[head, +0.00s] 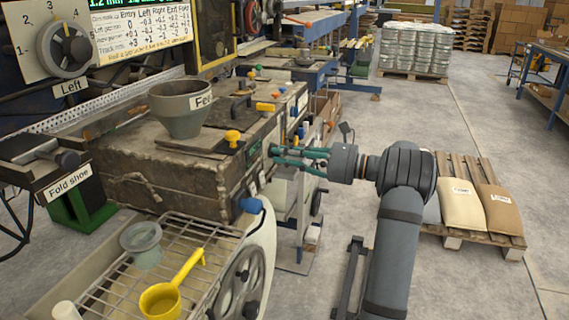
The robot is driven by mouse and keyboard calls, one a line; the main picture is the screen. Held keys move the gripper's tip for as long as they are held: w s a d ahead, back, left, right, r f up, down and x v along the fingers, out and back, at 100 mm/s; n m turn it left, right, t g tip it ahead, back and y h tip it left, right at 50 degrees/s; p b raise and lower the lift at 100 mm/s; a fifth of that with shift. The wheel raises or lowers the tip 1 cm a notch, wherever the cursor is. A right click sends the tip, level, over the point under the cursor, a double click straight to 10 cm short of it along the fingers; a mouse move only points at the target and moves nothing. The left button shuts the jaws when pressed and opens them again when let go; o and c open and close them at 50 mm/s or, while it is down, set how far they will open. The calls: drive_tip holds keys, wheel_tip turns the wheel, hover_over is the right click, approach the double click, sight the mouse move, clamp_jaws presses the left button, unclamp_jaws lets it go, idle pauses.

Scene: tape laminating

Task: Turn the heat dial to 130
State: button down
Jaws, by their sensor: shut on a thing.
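My gripper (272,155), with teal fingers, reaches in from the right to the front face of the dark, worn machine box (160,170). Its fingertips are closed around a small knob on that face, which appears to be the heat dial. The fingers hide most of the knob, and its scale and setting cannot be read from here. A green-edged plate (254,150) is just left of the fingertips.
A funnel (182,108) and a yellow knob (233,138) stand on the box top. A wire rack (200,240) holds a yellow ladle (168,295) and a grey-green cup (142,243) below. A pallet with sacks (462,205) lies on the floor behind my arm.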

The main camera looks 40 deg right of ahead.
drive_tip(key=shift+n+b, duration=0.4)
drive_tip(key=shift+n, duration=0.1)
drive_tip(key=c, duration=1.6)
unclamp_jaws()
drive_tip(key=shift+c, duration=0.2)
drive_tip(key=v, duration=1.2)
